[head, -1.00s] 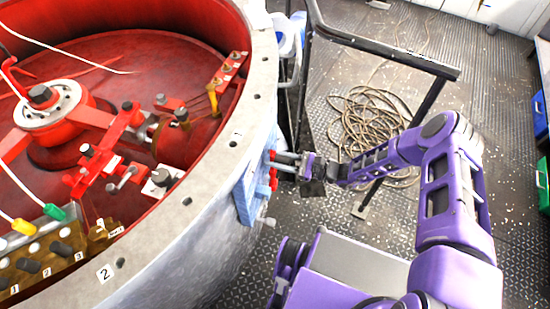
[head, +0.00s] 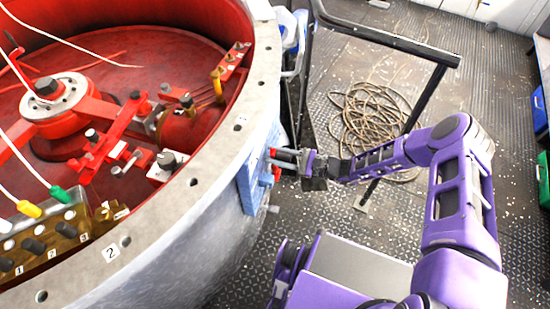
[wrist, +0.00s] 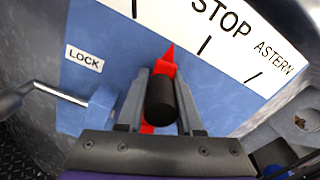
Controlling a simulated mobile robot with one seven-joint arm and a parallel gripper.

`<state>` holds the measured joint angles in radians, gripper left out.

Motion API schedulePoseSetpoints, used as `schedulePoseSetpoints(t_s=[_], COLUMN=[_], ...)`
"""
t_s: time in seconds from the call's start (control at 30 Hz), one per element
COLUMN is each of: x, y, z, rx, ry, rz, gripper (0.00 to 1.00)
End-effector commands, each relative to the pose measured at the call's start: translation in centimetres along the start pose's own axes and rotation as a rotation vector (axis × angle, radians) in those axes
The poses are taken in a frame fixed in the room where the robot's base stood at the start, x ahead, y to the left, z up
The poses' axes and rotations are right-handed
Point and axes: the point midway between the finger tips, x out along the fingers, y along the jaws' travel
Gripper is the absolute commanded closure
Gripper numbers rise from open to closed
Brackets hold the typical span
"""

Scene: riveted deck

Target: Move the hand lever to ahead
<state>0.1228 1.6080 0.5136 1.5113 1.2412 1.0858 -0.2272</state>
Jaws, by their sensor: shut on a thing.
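The hand lever shows in the wrist view as a red pointer (wrist: 168,62) with a black round grip (wrist: 160,100). It sits on a blue panel (wrist: 95,85) with a white dial band (wrist: 230,65). The pointer tip lies between the left tick and the tick by STOP; ASTERN is further right. The word ahead is not visible. My gripper (wrist: 162,84) is shut on the black grip, one finger on each side. In the head view my gripper (head: 283,162) reaches the blue panel (head: 260,170) on the grey drum's side; the lever is mostly hidden there.
A metal rod handle (wrist: 60,94) enters a blue block below the LOCK label (wrist: 84,58), left of the lever. The grey drum rim (head: 200,180) surrounds red machinery. A dark rail (head: 390,50) stands behind my arm, with coiled rope (head: 370,110) on the deck.

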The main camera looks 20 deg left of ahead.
Motion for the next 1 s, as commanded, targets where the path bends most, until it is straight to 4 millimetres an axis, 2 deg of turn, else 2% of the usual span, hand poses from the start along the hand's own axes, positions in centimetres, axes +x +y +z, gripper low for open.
schedulePoseSetpoints(t_s=[0.03, 0.3, 0.7, 0.73, 0.87, 1.0], x=[-0.1, -0.1, -0.1, -0.1, 0.0, 0.0], y=[0.5, 3.5, 4.1, 4.2, 4.1, 3.9], z=[-0.4, 0.0, -0.1, -0.1, 0.0, 0.0], rx=[-0.026, -0.214, -0.248, -0.248, -0.247, -0.247], ry=[-0.001, -0.003, 0.0, 0.0, -0.001, -0.001], rz=[0.004, 0.006, 0.011, 0.011, 0.009, 0.007], gripper=[1.0, 1.0, 1.0, 0.62, 0.38, 0.37])
